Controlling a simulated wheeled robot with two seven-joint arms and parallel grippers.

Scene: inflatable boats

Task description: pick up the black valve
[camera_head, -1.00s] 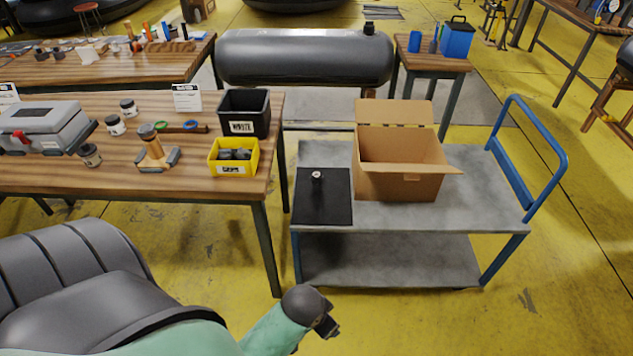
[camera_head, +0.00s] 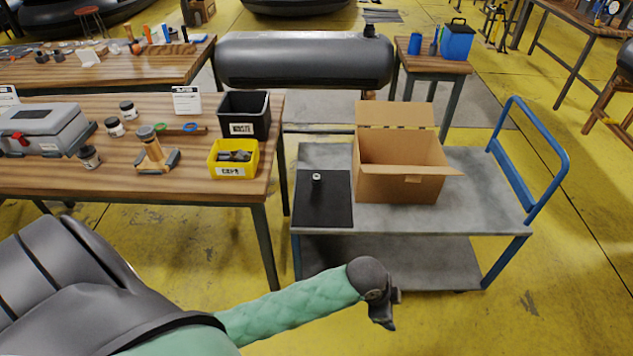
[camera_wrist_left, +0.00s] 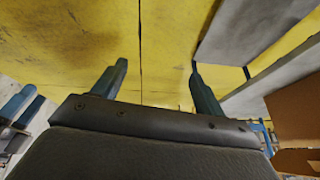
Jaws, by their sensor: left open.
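A small black valve (camera_head: 316,179) with a pale top stands on a black mat (camera_head: 324,207) at the left end of the grey cart (camera_head: 465,215). My left gripper (camera_head: 388,312) is in front of the cart's near edge, to the right of the valve in the picture and apart from it. In the left wrist view its two fingers (camera_wrist_left: 157,80) are spread with nothing between them, over yellow floor. The valve does not show in that view.
An open cardboard box (camera_head: 400,182) stands on the cart right of the mat. A blue handle (camera_head: 562,160) rises at the cart's right end. Left is a wooden workbench (camera_head: 60,185) with a yellow bin (camera_head: 232,160) and a black bin (camera_head: 244,112).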

